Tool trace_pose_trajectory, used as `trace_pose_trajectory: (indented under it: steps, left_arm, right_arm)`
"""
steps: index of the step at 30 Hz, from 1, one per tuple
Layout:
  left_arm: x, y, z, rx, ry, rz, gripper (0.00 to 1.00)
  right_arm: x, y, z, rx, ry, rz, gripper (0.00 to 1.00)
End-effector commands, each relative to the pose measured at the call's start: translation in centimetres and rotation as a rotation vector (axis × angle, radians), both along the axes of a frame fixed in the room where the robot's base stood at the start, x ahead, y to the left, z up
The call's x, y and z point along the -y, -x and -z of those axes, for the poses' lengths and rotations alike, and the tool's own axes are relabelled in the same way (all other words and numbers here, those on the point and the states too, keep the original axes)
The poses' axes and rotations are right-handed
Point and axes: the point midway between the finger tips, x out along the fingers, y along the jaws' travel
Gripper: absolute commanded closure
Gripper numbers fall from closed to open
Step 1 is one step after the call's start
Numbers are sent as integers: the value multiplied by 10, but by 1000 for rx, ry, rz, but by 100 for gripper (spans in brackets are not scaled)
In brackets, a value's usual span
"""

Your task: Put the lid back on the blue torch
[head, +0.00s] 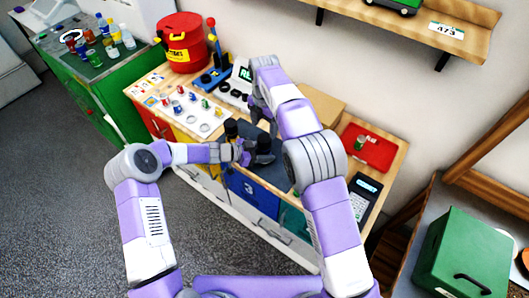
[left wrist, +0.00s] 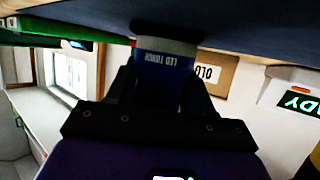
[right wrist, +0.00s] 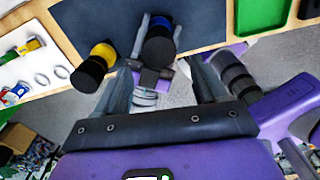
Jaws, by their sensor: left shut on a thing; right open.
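The blue torch (left wrist: 165,70), with an upside-down "LED TORCH" label in the left wrist view, is between the fingers of my left gripper (left wrist: 165,95). My left gripper (head: 250,152) is shut on it, over the dark mat. In the right wrist view the blue torch (right wrist: 160,48) shows a round black end; I cannot tell whether that is its lid. My right gripper (right wrist: 160,68) is open and empty. It is above the torch, which appears between its fingers. No separate lid can be made out.
A yellow and black cylinder (right wrist: 104,52) stands close beside the blue torch; it also shows in the head view (head: 231,128). The dark mat (right wrist: 105,20) is around them. A white board with small parts (head: 190,110), a red tray (head: 368,148) and a calculator (head: 361,197) occupy the bench.

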Motion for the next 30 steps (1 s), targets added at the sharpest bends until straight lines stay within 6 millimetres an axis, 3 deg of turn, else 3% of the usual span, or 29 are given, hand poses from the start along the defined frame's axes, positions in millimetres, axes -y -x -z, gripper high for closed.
trace_pose_trajectory:
  steps: [6,18,30]
  left_arm:
    - [-1,1,2,-3,-3,1,100]
    - [-1,1,3,-4,-4,0,100]
    - [-1,1,3,-4,-4,1,100]
  right_arm:
    - [0,-1,-2,8,-3,-102,29]
    - [0,-1,0,8,-2,-108,29]
    - [0,0,55,6,0,-107,29]
